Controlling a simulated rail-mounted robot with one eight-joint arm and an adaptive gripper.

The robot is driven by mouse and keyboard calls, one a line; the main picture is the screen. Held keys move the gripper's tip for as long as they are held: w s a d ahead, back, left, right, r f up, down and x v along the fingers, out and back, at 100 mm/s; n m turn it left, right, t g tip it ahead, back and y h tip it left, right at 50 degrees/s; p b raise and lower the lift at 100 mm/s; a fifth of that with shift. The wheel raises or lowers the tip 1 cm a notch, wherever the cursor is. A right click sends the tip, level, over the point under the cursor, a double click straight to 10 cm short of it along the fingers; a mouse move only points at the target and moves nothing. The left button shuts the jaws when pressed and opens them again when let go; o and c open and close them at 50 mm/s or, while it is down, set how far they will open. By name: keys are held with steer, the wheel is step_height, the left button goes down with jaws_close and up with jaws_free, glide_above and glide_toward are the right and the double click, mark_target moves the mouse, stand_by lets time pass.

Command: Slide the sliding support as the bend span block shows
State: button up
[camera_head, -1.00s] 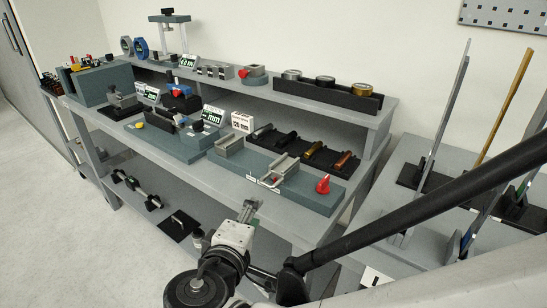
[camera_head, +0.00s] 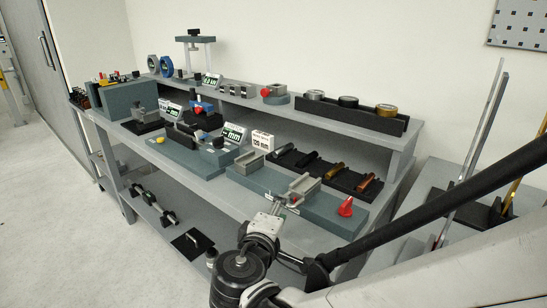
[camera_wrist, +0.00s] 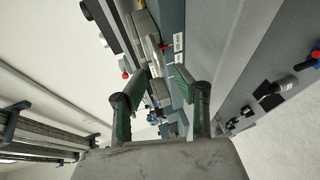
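The grey sliding support (camera_head: 305,187) sits on the long teal base (camera_head: 328,207), to the right of a second grey support (camera_head: 251,160). A red knob (camera_head: 346,206) stands at the base's right end. The white bend span block (camera_head: 262,140) stands behind the base and seems to read 120 mm. I cannot tell whether either finger touches the handle.
A black tray (camera_head: 342,178) with several rollers lies behind the base. Another teal fixture (camera_head: 190,152) with a display stands to the left. A raised shelf (camera_head: 400,138) runs along the back. The floor at left is clear.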

mark_target(300, 192)
steer(key=shift+b+x, duration=0.35)
steer(key=shift+x, duration=1.7)
